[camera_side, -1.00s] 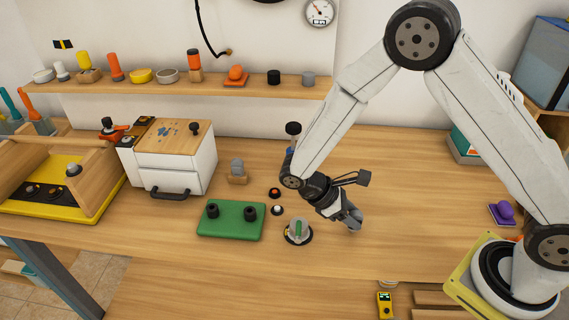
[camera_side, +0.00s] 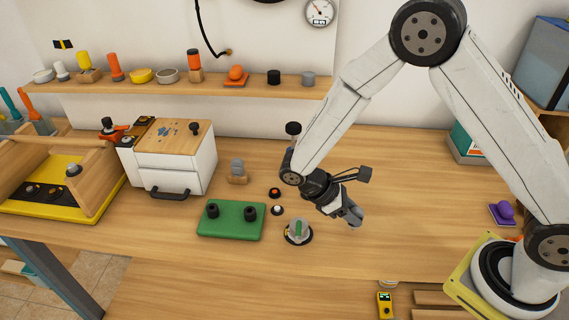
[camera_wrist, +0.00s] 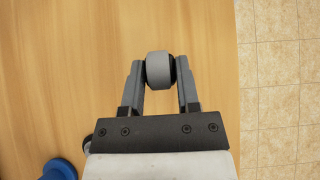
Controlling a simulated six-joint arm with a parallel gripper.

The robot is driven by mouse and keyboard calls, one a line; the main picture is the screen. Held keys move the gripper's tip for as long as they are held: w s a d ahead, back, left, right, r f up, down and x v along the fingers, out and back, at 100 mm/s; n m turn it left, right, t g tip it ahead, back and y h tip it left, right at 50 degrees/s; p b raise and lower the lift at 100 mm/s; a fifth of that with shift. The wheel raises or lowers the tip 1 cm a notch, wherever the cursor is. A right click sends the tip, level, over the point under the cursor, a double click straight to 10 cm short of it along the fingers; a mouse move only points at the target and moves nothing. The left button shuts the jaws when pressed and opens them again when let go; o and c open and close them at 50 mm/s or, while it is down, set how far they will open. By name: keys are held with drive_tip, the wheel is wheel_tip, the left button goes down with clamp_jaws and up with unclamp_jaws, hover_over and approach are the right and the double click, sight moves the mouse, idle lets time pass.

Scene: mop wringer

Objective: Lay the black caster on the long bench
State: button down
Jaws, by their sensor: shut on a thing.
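My gripper (camera_wrist: 160,75) is shut on a small wheel-like caster (camera_wrist: 159,71), grey around the middle with dark ends. In the wrist view it sits between the fingertips, with wood behind it and close to the wood's right edge. In the side view my gripper (camera_side: 354,217) hangs over the right half of the long wooden bench (camera_side: 420,225), right of the grey-green knob. The caster is mostly hidden by the fingers there. I cannot tell whether it touches the bench top.
A green block with two black knobs (camera_side: 231,220), a round knob on a dark base (camera_side: 298,231) and two small buttons lie left of my gripper. A blue round thing (camera_wrist: 59,169) shows in the wrist view. Bench right of my gripper is clear.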

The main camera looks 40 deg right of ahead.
sight(362, 209)
drive_tip(key=shift+r, duration=2)
drive_tip(key=shift+d, duration=0.1)
drive_tip(key=shift+s+d+f+n+t+y, duration=0.1)
drive_tip(key=shift+d+n+t+y, duration=0.1)
drive_tip(key=shift+n+t+y, duration=0.4)
drive_tip(key=shift+s+d+f+n+t+y, duration=0.1)
drive_tip(key=shift+d+n+t+y, duration=0.1)
drive_tip(key=shift+t+y, duration=0.7)
drive_tip(key=shift+s+d+f+n+t+y, duration=0.1)
drive_tip(key=shift+d+n+t+y, duration=0.2)
drive_tip(key=shift+t+y, duration=0.45)
drive_tip(key=shift+s+d+f+n+t+y, duration=0.15)
drive_tip(key=shift+n+t+y, duration=0.25)
drive_tip(key=shift+y, duration=0.75)
drive_tip(key=shift+s+d+f+n+t+y, duration=0.15)
drive_tip(key=shift+n+t+y, duration=0.15)
drive_tip(key=shift+y, duration=0.35)
drive_tip(key=shift+w+d+r+n+t+y, duration=0.15)
drive_tip(key=shift+t+y, duration=0.2)
drive_tip(key=shift+y, duration=0.35)
drive_tip(key=shift+s+d+f+n+t+y, duration=0.15)
drive_tip(key=shift+n+t+y, duration=0.15)
drive_tip(key=shift+y, duration=0.35)
drive_tip(key=shift+d+f+n+t+y, duration=0.15)
drive_tip(key=shift+n+t+y, duration=0.2)
drive_tip(key=shift+y, duration=0.45)
